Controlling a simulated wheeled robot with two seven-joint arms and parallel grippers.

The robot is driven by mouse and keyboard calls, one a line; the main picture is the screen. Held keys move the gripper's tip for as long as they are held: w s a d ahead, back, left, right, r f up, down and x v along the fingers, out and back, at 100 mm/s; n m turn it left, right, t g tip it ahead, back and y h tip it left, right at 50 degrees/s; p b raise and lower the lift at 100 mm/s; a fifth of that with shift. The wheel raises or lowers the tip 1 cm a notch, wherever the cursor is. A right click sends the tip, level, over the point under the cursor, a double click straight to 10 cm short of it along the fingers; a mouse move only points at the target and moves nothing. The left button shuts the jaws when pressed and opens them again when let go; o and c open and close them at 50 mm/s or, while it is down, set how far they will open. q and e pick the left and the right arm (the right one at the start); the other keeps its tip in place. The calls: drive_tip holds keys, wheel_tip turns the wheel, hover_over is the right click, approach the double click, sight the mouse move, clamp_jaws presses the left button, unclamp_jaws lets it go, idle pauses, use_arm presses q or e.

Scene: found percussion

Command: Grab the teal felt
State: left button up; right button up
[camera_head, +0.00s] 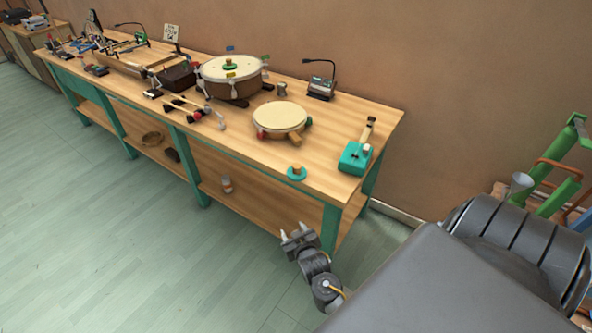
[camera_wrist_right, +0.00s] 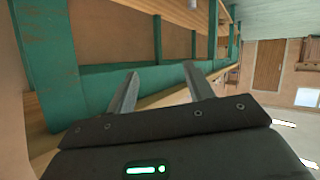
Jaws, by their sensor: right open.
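A round teal felt (camera_head: 297,173) with a small tan knob lies flat near the front edge of the wooden workbench (camera_head: 250,150). A similar green disc with a knob (camera_head: 230,65) sits on top of the large drum. My right gripper (camera_head: 298,236) is open and empty, in front of the bench and below its top, apart from the felt. In the right wrist view its two fingers (camera_wrist_right: 160,72) are spread, with the bench's teal frame (camera_wrist_right: 90,82) beyond them. The felt does not show there. My left gripper is not in view.
A shallow drum (camera_head: 281,118) stands behind the felt and a teal block with a wooden handle (camera_head: 355,158) to its right. A large drum (camera_head: 231,78) and a black device with a bent stalk (camera_head: 321,87) stand farther back. The bench's lower shelf (camera_head: 240,192) holds a small jar (camera_head: 227,185).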

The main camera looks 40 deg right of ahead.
wheel_tip(320, 180, up, 6)
drive_tip(key=w+d+m+t+h+b, duration=0.1)
drive_tip(key=w+d+t, duration=0.1)
drive_tip(key=m+t+h+b, duration=0.1)
drive_tip(key=m+h+b, duration=0.1)
drive_tip(key=m+h, duration=0.1)
approach(298, 171)
drive_tip(key=w, duration=0.1)
drive_tip(key=x, duration=0.4)
drive_tip(key=shift+w+r+p, duration=0.2)
drive_tip(key=shift+w+p, duration=0.05)
drive_tip(key=shift+p, duration=0.1)
drive_tip(key=shift+w+d, duration=0.15)
drive_tip(key=shift+w, duration=0.15)
drive_tip(key=shift+w+d, duration=0.1)
drive_tip(key=shift+w, duration=0.05)
drive_tip(key=shift+w+d, duration=0.15)
drive_tip(key=x, duration=0.4)
drive_tip(key=shift+w+d+f, duration=0.2)
drive_tip(key=shift+d, duration=0.25)
drive_tip(key=shift+c, duration=0.6)
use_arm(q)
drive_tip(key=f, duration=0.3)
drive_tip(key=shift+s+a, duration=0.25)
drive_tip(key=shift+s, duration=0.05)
use_arm(e)
drive_tip(key=c, duration=0.9)
